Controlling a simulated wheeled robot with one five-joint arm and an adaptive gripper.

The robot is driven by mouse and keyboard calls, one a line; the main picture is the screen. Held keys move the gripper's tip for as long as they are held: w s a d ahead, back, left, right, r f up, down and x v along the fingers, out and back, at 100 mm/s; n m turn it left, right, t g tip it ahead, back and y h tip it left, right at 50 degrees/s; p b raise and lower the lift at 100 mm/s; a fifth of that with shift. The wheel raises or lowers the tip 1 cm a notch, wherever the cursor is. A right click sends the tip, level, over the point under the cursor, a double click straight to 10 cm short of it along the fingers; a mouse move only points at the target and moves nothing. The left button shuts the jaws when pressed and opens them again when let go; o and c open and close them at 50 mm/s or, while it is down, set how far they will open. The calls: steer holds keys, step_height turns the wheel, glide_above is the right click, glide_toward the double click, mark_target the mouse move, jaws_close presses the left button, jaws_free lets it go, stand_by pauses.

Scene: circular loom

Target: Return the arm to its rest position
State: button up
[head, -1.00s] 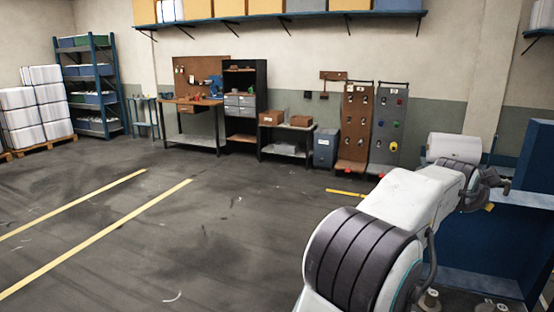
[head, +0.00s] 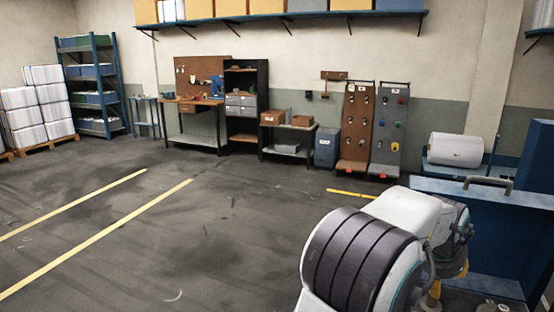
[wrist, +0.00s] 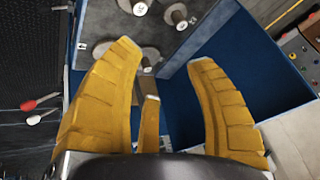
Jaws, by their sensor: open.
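My gripper shows in the wrist view (wrist: 165,75) with its yellow fingers spread wide and nothing between them. Beyond the fingers are a blue-walled housing (wrist: 240,50) and a grey panel with several round metal spools or pegs (wrist: 180,15). In the head view my arm is folded at the lower right, beside the blue housing (head: 495,235).
A white roll (head: 456,149) lies on a blue stand behind the housing. A workbench (head: 195,102), a black shelf (head: 242,75) and tool panels (head: 388,130) line the far wall. The floor (head: 130,200) at left and centre is clear. Red and white pin-like items (wrist: 40,102) show at the wrist view's left.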

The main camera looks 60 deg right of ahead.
steer(key=w+a+f+n+t+y, duration=0.1)
steer(key=w+a+f+n+y, duration=0.15)
steer(key=w+a+n, duration=0.7)
steer(key=w+a+f+n+t+y, duration=0.1)
steer(key=w+a+f+n+y, duration=0.15)
steer(key=w+a, duration=1.3)
steer(key=w+a+r+n+t, duration=0.1)
steer(key=w+a+n, duration=0.1)
steer(key=a+n, duration=0.2)
steer(key=w+a+r+n+t, duration=0.1)
steer(key=a+n, duration=0.4)
steer(key=a, duration=0.6)
steer(key=w+a+r+n+t+y, duration=0.1)
steer(key=w+a+n, duration=0.3)
steer(key=a, duration=0.4)
steer(key=shift+w+r+n+t, duration=0.25)
steer(key=shift+w+n+t, duration=0.05)
steer(key=shift+t, duration=0.4)
